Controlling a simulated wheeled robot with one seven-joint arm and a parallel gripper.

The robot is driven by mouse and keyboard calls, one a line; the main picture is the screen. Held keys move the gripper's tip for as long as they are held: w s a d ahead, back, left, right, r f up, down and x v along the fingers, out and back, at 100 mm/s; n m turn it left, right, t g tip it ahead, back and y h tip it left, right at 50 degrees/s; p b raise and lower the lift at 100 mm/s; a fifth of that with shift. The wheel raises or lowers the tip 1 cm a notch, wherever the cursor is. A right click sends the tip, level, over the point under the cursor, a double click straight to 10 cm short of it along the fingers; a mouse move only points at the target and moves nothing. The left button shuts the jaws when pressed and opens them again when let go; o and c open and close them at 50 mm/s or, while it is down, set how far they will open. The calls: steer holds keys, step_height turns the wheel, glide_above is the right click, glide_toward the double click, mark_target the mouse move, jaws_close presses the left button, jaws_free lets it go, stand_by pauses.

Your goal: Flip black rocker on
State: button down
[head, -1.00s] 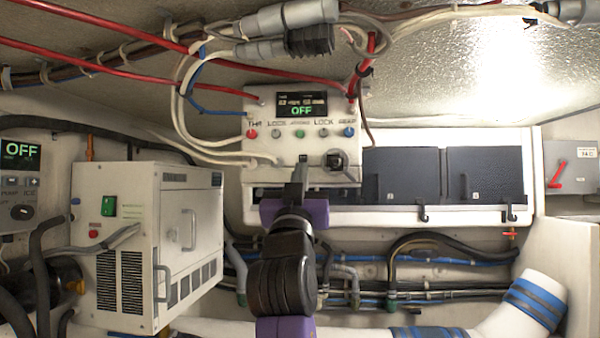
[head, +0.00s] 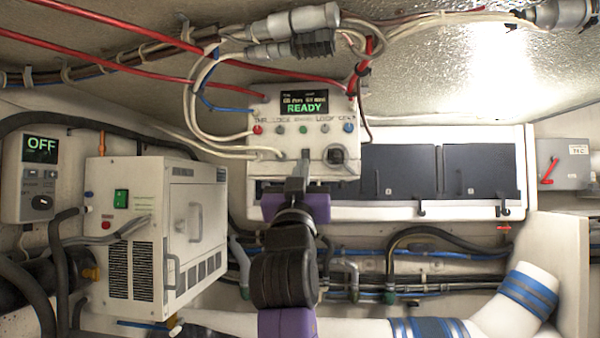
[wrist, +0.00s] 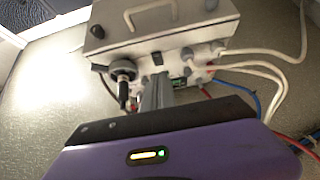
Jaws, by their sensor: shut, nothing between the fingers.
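The white control box (head: 262,152) hangs on the back wall, with several coloured buttons and a display (head: 303,103) that reads READY in green. The black rocker (head: 305,154) is on its lower front. In the wrist view the rocker (wrist: 157,58) is a small dark rectangle beside a round black knob. My gripper (head: 298,172) is shut and empty, with its fingertips just below the rocker in the head view. The wrist view shows the grey fingers (wrist: 156,92) close to the rocker. I cannot tell whether they touch it.
A black knob (head: 336,154) sits right of the rocker. White, red and blue cables surround the box. A white cabinet with a green switch (head: 121,199) and a controller reading OFF (head: 40,150) stand at left. Dark-lidded compartments (head: 398,171) are at right.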

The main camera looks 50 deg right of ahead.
steer(key=s+a+f+b, duration=0.3)
steer(key=a+f+b, duration=0.1)
steer(key=f, duration=0.3)
steer(key=shift+s+a+f, duration=0.3)
steer(key=shift+a+f, duration=0.05)
steer(key=shift+f, duration=0.05)
stand_by(0.3)
